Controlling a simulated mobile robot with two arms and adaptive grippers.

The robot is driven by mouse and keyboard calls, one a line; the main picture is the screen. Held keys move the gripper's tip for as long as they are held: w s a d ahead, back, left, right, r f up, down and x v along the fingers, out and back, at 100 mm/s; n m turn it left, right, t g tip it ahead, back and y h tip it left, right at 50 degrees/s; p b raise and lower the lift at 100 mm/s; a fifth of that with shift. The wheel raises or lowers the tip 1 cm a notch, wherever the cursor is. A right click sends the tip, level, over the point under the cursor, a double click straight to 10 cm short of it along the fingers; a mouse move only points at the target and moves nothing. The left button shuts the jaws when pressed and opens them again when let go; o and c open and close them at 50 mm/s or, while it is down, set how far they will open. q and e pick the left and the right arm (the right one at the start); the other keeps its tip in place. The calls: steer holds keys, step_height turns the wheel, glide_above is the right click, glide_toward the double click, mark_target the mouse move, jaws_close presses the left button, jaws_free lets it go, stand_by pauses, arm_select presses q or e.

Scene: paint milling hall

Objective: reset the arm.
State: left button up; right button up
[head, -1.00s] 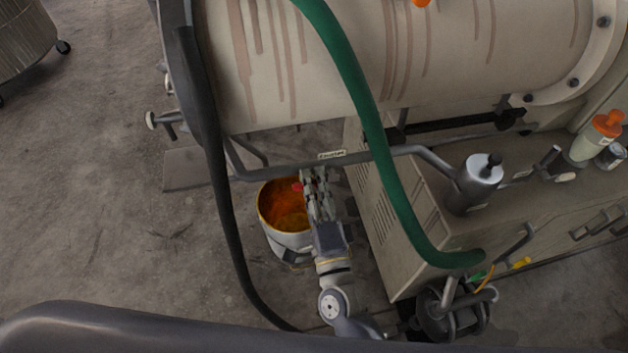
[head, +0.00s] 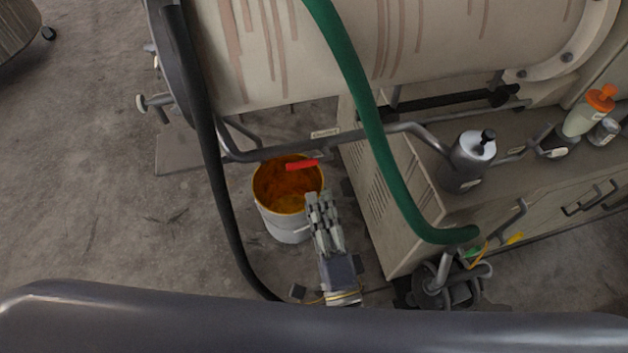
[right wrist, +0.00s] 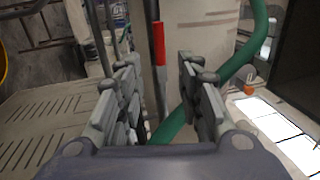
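My right gripper (head: 318,195) is open and empty, just right of the bucket's rim in the head view. In the right wrist view its two fingers (right wrist: 158,72) stand well apart, with nothing held between them. A red lever (head: 302,166) shows over the far part of the bucket, apart from my fingertips. In the right wrist view the red lever (right wrist: 158,45) stands upright between and beyond the fingers. My left gripper is not in view.
A white bucket (head: 285,229) with orange-brown contents stands on the floor below the pipe. A large drum (head: 300,50) is behind it. A green hose (head: 368,130) and a cabinet (head: 385,215) are on the right; a black hose (head: 222,190) hangs left. Open floor is further left.

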steer(key=shift+v, duration=1.1)
steer(key=shift+f, duration=0.1)
steer(key=s+d+f+n+g+h, duration=0.1)
steer(key=s+d+f+n+g, duration=0.2)
steer(key=f, duration=0.8)
steer(key=d+f+n+g, duration=0.2)
steer(key=f+n+g, duration=0.15)
steer(key=f, duration=0.75)
steer(key=s+d+f+n+g+h, duration=0.1)
steer(key=s+d+f+n+g, duration=0.3)
steer(key=f, duration=0.7)
steer(key=s+d+f+n+g+h, duration=0.2)
steer(key=s+d+f+n+g, duration=0.1)
steer(key=s+d+f, duration=0.4)
steer(key=s+d+f+n+g+h, duration=0.2)
steer(key=s+d+f, duration=0.5)
steer(key=s+f, duration=0.4)
steer(key=s+n+g, duration=0.1)
steer(key=g, duration=0.1)
steer(key=shift+s+d+g, duration=0.35)
steer(key=shift+f+n, duration=0.1)
steer(key=shift+n, duration=0.15)
